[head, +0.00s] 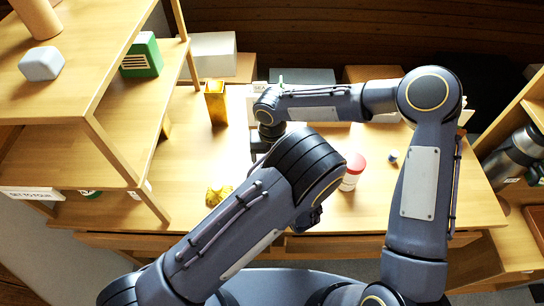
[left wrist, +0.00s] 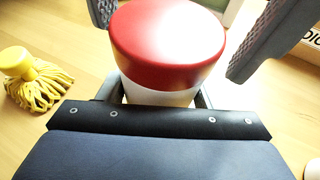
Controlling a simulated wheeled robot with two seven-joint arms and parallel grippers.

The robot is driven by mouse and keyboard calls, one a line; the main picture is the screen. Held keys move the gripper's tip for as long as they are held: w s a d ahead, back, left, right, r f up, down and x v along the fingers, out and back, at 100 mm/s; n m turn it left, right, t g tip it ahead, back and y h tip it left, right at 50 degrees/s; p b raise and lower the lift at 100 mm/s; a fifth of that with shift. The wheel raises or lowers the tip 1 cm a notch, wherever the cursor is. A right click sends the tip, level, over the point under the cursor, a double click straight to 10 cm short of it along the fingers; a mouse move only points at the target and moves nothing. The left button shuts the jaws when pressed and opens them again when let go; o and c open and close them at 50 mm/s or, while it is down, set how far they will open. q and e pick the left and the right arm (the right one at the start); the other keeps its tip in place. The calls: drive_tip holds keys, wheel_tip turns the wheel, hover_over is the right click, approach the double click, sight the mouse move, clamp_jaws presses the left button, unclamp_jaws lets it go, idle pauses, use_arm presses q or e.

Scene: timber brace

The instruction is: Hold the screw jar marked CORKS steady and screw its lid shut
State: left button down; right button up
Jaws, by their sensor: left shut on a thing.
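In the left wrist view a white jar body (left wrist: 158,94) has a red lid (left wrist: 168,38) on top; I cannot tell how tightly it sits. No CORKS marking shows. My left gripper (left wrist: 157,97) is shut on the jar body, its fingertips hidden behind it. Two textured fingers, apart on either side of the lid and not touching it, look like my open right gripper (left wrist: 182,40). In the head view my right gripper (head: 268,132) points down at the table, partly hidden by my left arm, which also hides the held jar and left gripper.
Another red-lidded white jar (head: 352,172) stands on the table (head: 400,200) right of my left arm, near a small blue object (head: 393,160). A yellow mop-like thing (head: 218,195) lies left. A yellow box (head: 216,102) stands behind.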

drive_tip(key=c, duration=0.9)
drive_tip(key=m, duration=0.6)
drive_tip(key=shift+m, duration=0.3)
drive_tip(key=o, duration=1.1)
drive_tip(key=shift+r, duration=2.3)
drive_tip(key=shift+c, duration=0.3)
